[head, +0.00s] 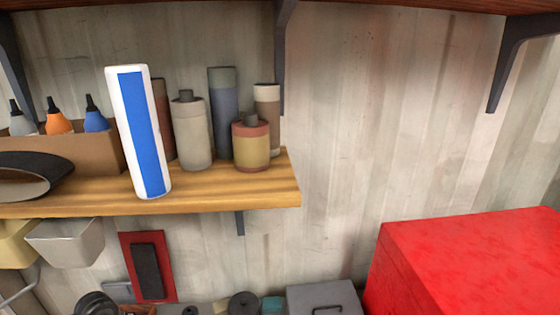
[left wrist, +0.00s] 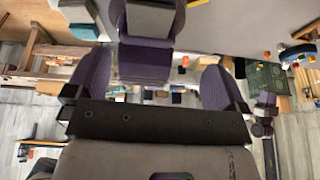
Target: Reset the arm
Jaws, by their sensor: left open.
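My left gripper (left wrist: 165,97) shows in the left wrist view, with its dark crossbar across the lower middle. Its fingers are spread apart at the two sides and I see nothing held between them. Purple and grey parts, which look like my own body, fill the upper middle of that view. Neither gripper shows in the head view. My right gripper is not in either view.
In the head view, a wooden shelf (head: 235,190) holds a white and blue container (head: 141,132), several canisters and a cardboard box (head: 85,148) with nozzle bottles. A red box (head: 470,262) stands at lower right. The wall between is bare.

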